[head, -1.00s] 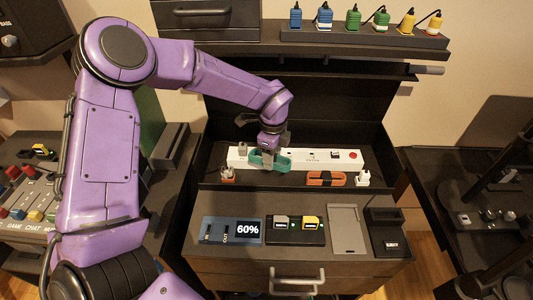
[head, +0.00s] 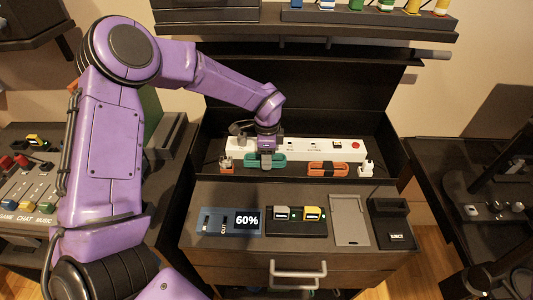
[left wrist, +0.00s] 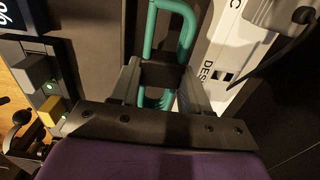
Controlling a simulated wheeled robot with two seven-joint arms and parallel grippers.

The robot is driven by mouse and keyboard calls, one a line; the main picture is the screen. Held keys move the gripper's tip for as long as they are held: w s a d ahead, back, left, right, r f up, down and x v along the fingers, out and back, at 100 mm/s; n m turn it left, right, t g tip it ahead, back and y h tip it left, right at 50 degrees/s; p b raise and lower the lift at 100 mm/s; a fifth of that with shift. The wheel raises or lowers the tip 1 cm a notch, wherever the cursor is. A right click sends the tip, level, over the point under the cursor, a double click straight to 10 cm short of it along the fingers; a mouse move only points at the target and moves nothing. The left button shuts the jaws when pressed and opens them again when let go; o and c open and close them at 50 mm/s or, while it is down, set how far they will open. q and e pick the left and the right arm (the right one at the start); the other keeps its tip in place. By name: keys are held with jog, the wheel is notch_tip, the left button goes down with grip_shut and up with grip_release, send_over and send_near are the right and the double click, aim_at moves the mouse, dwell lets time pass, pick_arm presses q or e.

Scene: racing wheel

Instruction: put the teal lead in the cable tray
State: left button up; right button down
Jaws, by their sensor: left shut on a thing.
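The teal lead (head: 252,163), a coiled loop with a dark band round its middle, is in the cable tray (head: 300,178), the dark trough behind the desk top, in front of the white power strip. My left gripper (head: 266,153) points down and is shut on the lead. In the left wrist view the teal lead (left wrist: 186,38) runs between the two fingers (left wrist: 160,88), which close at its dark band. The lead lies about level with the orange lead; whether it touches the tray floor I cannot tell. My right gripper is not in view.
The orange lead (head: 328,169) lies right of the teal one in the tray. The white power strip (head: 310,148) runs close behind. Small plugs stand at both ends (head: 226,164) (head: 366,167). A shelf with several coloured plugs (head: 370,17) hangs above. The desk top holds a 60% display (head: 246,220).

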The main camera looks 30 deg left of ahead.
pick_arm(q)
jog(key=o, duration=1.3)
jog(key=shift+r, duration=0.1)
jog(key=shift+c, duration=0.2)
notch_tip(320, 180, up, 10)
jog(key=shift+r+b, duration=0.25)
jog(key=shift+b, duration=0.2)
jog(key=shift+s, duration=0.15)
